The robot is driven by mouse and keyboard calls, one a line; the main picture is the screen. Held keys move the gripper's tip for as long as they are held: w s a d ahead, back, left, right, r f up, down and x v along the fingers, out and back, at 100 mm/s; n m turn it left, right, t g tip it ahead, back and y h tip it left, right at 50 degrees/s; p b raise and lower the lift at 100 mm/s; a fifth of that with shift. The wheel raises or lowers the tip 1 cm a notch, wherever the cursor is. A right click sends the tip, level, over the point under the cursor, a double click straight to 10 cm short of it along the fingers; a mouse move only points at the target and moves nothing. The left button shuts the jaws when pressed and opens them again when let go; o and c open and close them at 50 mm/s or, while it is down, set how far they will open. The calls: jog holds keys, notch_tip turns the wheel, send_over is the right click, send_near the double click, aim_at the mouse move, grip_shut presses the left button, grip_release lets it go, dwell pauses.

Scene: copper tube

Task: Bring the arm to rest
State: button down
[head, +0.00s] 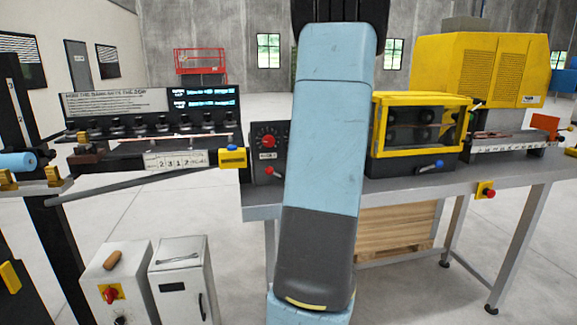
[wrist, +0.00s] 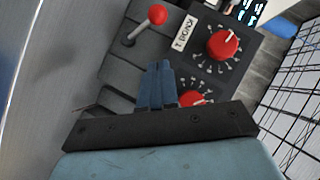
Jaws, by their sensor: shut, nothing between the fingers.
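My gripper (wrist: 160,82) shows in the wrist view with its blue fingers together and nothing between them. It points toward a dark control box with red knobs (wrist: 222,45) and a red-tipped lever (wrist: 157,15). I cannot tell whether the fingertips touch the box. In the head view my blue and grey arm stands upright in the middle of the picture and hides part of the bench; the gripper is hidden there.
The grey bench (head: 520,170) carries the control box (head: 268,140), a yellow-framed machine (head: 420,98) and a large yellow machine (head: 480,65). A panel with a row of dark parts (head: 150,108) stands left. Two white cabinets (head: 182,285) stand at lower left. Floor shows between them.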

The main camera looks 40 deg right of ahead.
jog(key=v, duration=0.5)
jog(key=w+a+r+n+g+y, duration=0.1)
jog(key=a+r+n+g+y, duration=0.15)
jog(key=a, duration=1.05)
jog(key=a+r+n+g+y, duration=0.1)
jog(key=a+n+g+y, duration=0.25)
jog(key=a, duration=1.05)
jog(key=s+a+r+n+g+h, duration=0.1)
jog(key=s+a+n+h, duration=0.4)
jog(key=s+a, duration=0.8)
jog(key=s+n+g, duration=0.1)
jog(key=s, duration=0.1)
jog(key=shift+s+a+r+h, duration=0.25)
jog(key=shift+s+a+h, duration=0.05)
jog(key=shift+a+h, duration=0.1)
jog(key=shift+d, duration=0.2)
